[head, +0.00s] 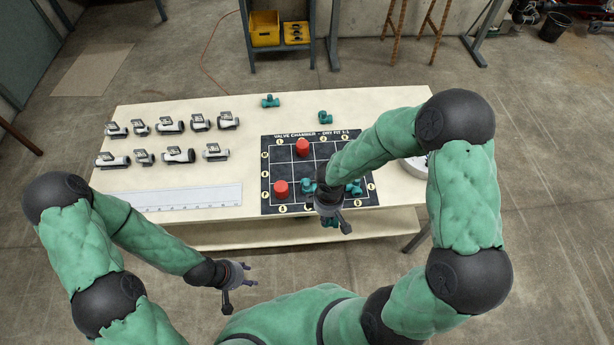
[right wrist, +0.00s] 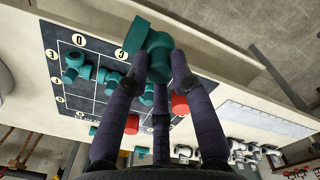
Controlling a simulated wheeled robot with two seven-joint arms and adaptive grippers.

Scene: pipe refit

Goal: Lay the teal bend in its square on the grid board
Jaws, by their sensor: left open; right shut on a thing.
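The teal bend (right wrist: 150,48) is between the fingers of my right gripper (right wrist: 150,62) in the right wrist view. In the head view this gripper (head: 332,212) is over the front edge of the black grid board (head: 325,166) and hides part of it; a bit of the bend (head: 330,222) shows below it. The right wrist view also shows the board (right wrist: 88,45) behind the bend. Whether the bend touches anything is unclear. My left gripper (head: 238,278) is open and empty, in front of the table.
On the board are red cylinders (head: 302,147) (head: 281,188) and teal fittings (head: 308,186) (head: 355,187). Two teal fittings (head: 270,101) (head: 325,117) lie behind it. Several grey-black valves (head: 170,125) and a white ruled strip (head: 180,197) are left on the table (head: 240,150).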

